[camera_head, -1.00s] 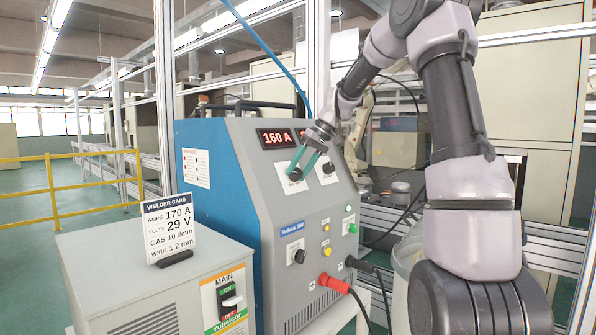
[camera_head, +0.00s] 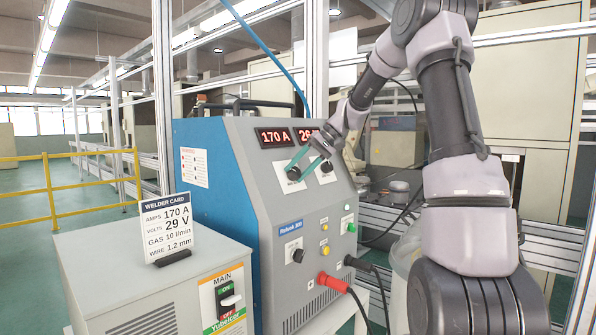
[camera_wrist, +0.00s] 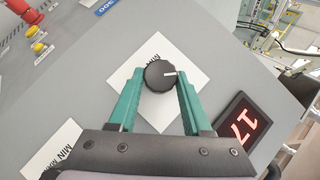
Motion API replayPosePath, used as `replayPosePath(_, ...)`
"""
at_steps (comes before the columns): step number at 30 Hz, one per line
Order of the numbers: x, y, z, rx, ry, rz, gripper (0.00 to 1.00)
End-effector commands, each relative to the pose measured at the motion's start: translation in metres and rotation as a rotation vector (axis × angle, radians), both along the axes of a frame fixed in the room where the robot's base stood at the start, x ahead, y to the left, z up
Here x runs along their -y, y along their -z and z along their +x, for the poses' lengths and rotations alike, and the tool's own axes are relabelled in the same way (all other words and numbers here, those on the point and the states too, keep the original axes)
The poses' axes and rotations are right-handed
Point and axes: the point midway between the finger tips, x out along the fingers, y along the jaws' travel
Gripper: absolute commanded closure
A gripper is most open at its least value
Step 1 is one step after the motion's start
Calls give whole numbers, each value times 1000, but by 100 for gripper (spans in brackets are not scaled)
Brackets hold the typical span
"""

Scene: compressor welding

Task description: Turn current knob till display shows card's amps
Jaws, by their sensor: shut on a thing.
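The current knob (camera_wrist: 160,75) is black with a white pointer line, on a white plate (camera_wrist: 150,52) of the welder's sloped grey panel. It also shows in the head view (camera_head: 294,173). My gripper (camera_wrist: 160,82) has its two green fingers on either side of the knob and is shut on it; in the head view the gripper (camera_head: 299,163) reaches in from the upper right. The current display (camera_head: 275,137) reads 170 A in red. The welder card (camera_head: 167,227) stands upright and reads 170 A, 29 V, gas 10 l/min, wire 1.2 mm.
A second display (camera_head: 307,135) is partly hidden by my arm, with a second knob (camera_head: 326,167) below it. A lower knob (camera_head: 298,255), coloured buttons and a red cable plug (camera_head: 324,278) sit lower on the panel. A grey box (camera_head: 120,262) with a MAIN switch holds the card.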

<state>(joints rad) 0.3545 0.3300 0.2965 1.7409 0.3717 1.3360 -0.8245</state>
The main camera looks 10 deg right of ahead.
Motion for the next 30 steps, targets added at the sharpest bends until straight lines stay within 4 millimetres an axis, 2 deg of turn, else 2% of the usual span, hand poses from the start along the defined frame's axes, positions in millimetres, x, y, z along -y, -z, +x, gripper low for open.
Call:
replayPosePath(4,1,-1,1,3,3,-1,100)
replayPosePath(5,1,-1,1,3,3,-1,43)
replayPosePath(6,1,-1,1,2,2,-1,28)
replayPosePath(7,1,-1,1,2,2,-1,21)
replayPosePath(19,5,-5,0,3,1,-1,21)
replayPosePath(23,18,-19,-2,2,4,-2,21)
replayPosePath(30,52,-54,-8,4,4,-2,21)
